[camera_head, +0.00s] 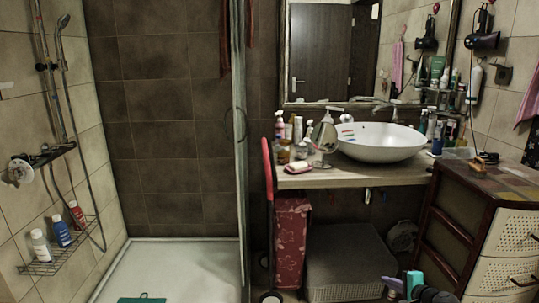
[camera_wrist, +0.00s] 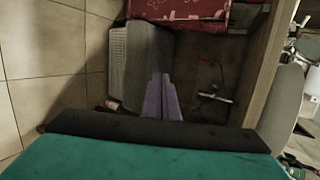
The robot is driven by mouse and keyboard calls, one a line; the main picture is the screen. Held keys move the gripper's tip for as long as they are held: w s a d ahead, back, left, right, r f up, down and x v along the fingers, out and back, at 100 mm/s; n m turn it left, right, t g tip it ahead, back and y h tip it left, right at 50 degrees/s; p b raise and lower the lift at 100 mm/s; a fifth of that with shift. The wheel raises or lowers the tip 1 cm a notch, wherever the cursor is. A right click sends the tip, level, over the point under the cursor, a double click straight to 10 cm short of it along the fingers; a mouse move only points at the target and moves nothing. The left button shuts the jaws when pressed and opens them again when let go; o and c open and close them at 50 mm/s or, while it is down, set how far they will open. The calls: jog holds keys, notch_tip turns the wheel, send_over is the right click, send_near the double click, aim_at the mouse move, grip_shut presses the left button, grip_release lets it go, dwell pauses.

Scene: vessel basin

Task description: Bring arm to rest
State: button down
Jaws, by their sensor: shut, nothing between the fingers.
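My gripper shows in the wrist view (camera_wrist: 160,80) as two purple fingers lying together, shut and empty. In the head view, purple and teal parts that look like my gripper (camera_head: 392,284) show at the bottom edge, in front of the dark chest and low beside the grey woven box. The fingers touch nothing that I can see. The lower wrist view is filled by a teal and black part of my own arm. The rest of my arm is mostly out of view.
A counter (camera_head: 350,178) carries a white basin (camera_head: 380,141) and several bottles. Below stand a red patterned hamper (camera_head: 292,240) and a grey woven box (camera_head: 345,262). A chest with white drawers (camera_head: 510,235) is at right. A glass shower panel (camera_head: 240,150) stands left of the counter.

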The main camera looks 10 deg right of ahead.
jog(key=a+f+n+g+y+p, duration=0.1)
jog(key=a+f, duration=0.2)
jog(key=a, duration=0.4)
jog(key=s+a+f+n+g+y+p, duration=0.1)
jog(key=a+f+n+g, duration=0.1)
jog(key=a+f, duration=0.35)
jog(key=a+f+n+g+y+p, duration=0.1)
jog(key=a+f+p, duration=0.1)
jog(key=a, duration=0.7)
jog(key=s+a+f+n+g+y+p, duration=0.1)
jog(key=s+a+f+n+g, duration=0.1)
jog(key=s+a+f, duration=0.4)
jog(key=s+a+f+n+g+p, duration=0.1)
jog(key=s+a+n+g+p, duration=0.15)
jog(key=a, duration=0.45)
jog(key=s+a+f+n+g+h+p, duration=0.1)
jog(key=s+a+f+n+g, duration=0.2)
jog(key=s, duration=0.5)
jog(key=s+a+f+n+g+h+p, duration=0.1)
jog(key=s+a+f+g, duration=0.2)
jog(key=s, duration=0.5)
jog(key=s+d+n+g+h, duration=0.3)
jog(key=s+d+n+h, duration=0.1)
jog(key=s, duration=0.7)
jog(key=shift+s+d+f+n, duration=0.2)
jog(key=shift+d+f+n, duration=0.1)
jog(key=shift+d+n, duration=0.5)
jog(key=shift+d, duration=0.15)
